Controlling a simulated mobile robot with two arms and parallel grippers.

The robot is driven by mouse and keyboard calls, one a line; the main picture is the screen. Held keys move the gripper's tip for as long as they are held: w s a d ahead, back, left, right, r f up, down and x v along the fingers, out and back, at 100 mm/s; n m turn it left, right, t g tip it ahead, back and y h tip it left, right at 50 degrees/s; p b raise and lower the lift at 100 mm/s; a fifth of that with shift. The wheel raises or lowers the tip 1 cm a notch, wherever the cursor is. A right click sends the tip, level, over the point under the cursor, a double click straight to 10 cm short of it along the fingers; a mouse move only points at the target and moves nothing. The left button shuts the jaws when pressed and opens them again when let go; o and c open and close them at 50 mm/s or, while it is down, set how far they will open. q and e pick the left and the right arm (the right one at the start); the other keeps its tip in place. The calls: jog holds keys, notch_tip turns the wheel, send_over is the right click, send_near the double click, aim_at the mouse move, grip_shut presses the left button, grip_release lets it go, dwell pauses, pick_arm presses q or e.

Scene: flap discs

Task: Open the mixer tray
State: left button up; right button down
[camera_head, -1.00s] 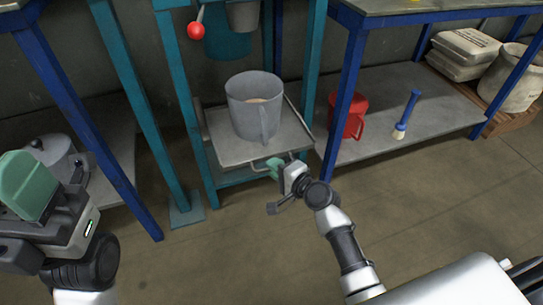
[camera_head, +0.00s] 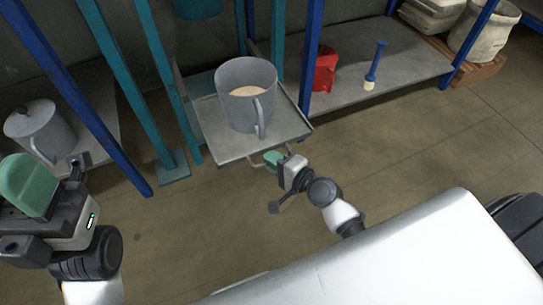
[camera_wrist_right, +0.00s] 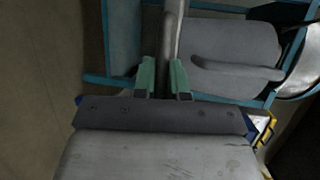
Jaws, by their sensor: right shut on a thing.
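The mixer tray (camera_head: 235,147) is a grey metal plate with a handle bar at its front, standing out from the teal mixer frame (camera_head: 165,70). A grey mug-like pot (camera_head: 236,108) with pale contents stands upright on it. My right gripper (camera_head: 272,160), with green fingertips, is at the tray's front handle. In the right wrist view the fingers (camera_wrist_right: 162,78) are shut on the handle bar (camera_wrist_right: 171,45), which runs between them. My left gripper (camera_head: 28,185) is at the left edge, away from the tray; its finger gap is not clear.
A lidded grey pot (camera_head: 38,130) stands on the left shelf. A red container (camera_head: 322,70) and a blue-handled brush (camera_head: 374,68) are on the right shelf. Blue posts flank the mixer frame. The floor (camera_head: 420,150) before the tray is clear.

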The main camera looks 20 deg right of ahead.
jog(key=c, duration=1.2)
grip_release()
jog(key=v, duration=1)
jog(key=shift+s+d+r, duration=0.1)
jog(key=shift+s+r, duration=0.05)
jog(key=shift+s, duration=0.25)
